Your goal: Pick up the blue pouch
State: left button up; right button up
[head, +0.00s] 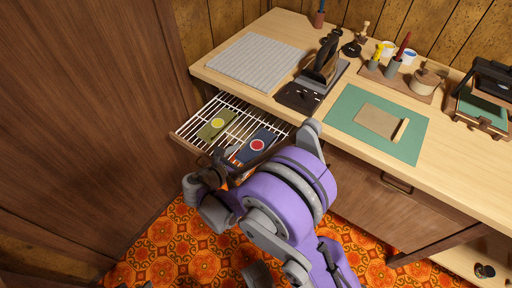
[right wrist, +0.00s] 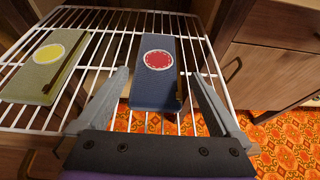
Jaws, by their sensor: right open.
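The blue pouch (head: 259,142) lies on a white wire rack (head: 183,131) that sticks out below the worktop. It has a red round patch and a dark strip along one side. In the right wrist view the blue pouch (right wrist: 154,95) lies between and ahead of the two fingers. My right gripper (right wrist: 160,88) is open and empty, with a finger toward each side of the pouch's near end. In the head view my right gripper (head: 228,160) is at the rack's front edge, partly hidden by my own arm. My left gripper is not in view.
An olive pouch (head: 215,124) with a yellow patch lies left of the blue one on the rack. The worktop (head: 300,115) is above, holding a grey ribbed mat (head: 258,61), an iron (head: 322,62) and a green mat (head: 345,112). A wooden cabinet side (head: 90,120) stands at left.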

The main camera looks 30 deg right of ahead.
aim_at(255, 147)
jog(key=b+x, duration=0.1)
jog(key=x, duration=0.5)
jog(key=shift+w+d+f, duration=0.15)
jog(key=shift+w, duration=0.05)
jog(key=c, duration=1)
